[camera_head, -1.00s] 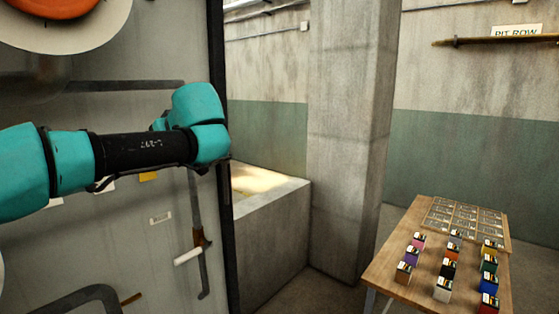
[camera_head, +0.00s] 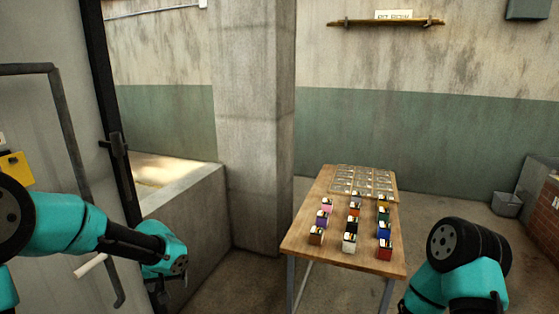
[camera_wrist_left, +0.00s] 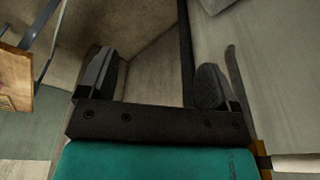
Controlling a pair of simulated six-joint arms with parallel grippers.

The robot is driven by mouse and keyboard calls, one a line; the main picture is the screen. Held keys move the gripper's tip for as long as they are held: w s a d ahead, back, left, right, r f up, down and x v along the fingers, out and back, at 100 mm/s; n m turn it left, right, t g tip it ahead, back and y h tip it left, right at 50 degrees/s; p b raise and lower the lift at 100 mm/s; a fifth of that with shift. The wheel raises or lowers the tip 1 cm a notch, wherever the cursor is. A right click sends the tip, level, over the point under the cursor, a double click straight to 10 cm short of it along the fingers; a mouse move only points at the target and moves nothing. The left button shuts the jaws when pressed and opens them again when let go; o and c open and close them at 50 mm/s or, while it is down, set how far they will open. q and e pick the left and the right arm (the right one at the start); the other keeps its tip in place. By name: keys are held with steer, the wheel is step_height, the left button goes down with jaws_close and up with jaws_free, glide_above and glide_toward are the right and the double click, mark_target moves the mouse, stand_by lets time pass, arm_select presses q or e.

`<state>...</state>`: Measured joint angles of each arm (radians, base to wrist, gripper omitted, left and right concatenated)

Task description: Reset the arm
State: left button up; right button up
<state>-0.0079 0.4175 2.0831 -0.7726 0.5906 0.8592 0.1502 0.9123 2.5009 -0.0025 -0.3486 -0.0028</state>
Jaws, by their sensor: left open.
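My left arm (camera_head: 100,238) reaches in from the left, teal and black, in front of a grey door (camera_head: 40,130) with a bar handle. In the left wrist view, my left gripper (camera_wrist_left: 155,85) is open, with its two dark fingers apart and nothing between them. My right arm (camera_head: 460,275) shows bent at the lower right of the head view. Its gripper is not in view.
A wooden table (camera_head: 305,245) stands ahead with several small coloured boxes and a compartmented tray (camera_head: 342,178). A concrete pillar (camera_head: 255,120) and a low concrete wall (camera_head: 185,215) stand left of it. A grey bin (camera_head: 507,204) is on the floor at right.

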arm_select(q)
steer(key=s+d+f+m+g+h, duration=0.15)
steer(key=s+d+f, duration=0.3)
steer(key=f, duration=0.45)
steer(key=s+d+f+h, duration=0.3)
steer(key=s+f, duration=0.2)
steer(key=f, duration=0.4)
steer(key=s+d+f, duration=0.2)
steer(key=s+f, duration=0.8)
steer(key=s, duration=0.2)
steer(key=shift+s+f, duration=0.15)
steer(key=shift+s, duration=0.05)
steer(key=shift+n, duration=0.25)
